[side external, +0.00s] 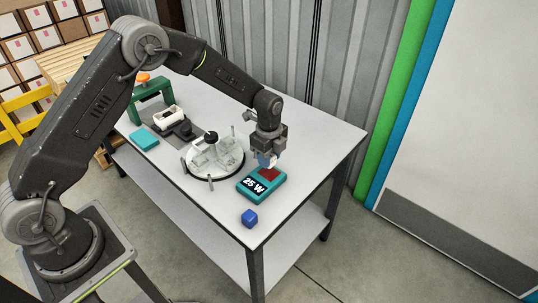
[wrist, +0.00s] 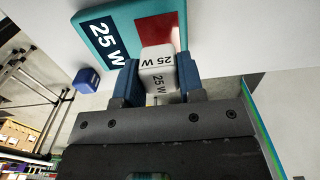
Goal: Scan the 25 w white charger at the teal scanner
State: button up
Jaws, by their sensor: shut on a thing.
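The white charger (wrist: 158,72) carries "25 W" on two of its faces in the wrist view. My gripper (wrist: 158,80) is shut on it, with one blue finger on each side. In the side view my gripper (side external: 266,158) points down over the teal scanner (side external: 278,186). The scanner has a dark red window (side external: 269,174) and a "25 W" label; it also shows in the wrist view (wrist: 103,50). The charger is at the red window; I cannot tell whether it touches it. In the side view the gripper mostly hides the charger.
A blue cube (side external: 249,217) sits near the table's front edge. A round clear fixture (side external: 214,158) with upright posts stands left of the scanner. Further left are a white device (side external: 170,116), a teal block (side external: 144,138) and a green arch (side external: 151,98). The table's right side is clear.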

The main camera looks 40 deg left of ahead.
jog(key=shift+r, duration=3.05)
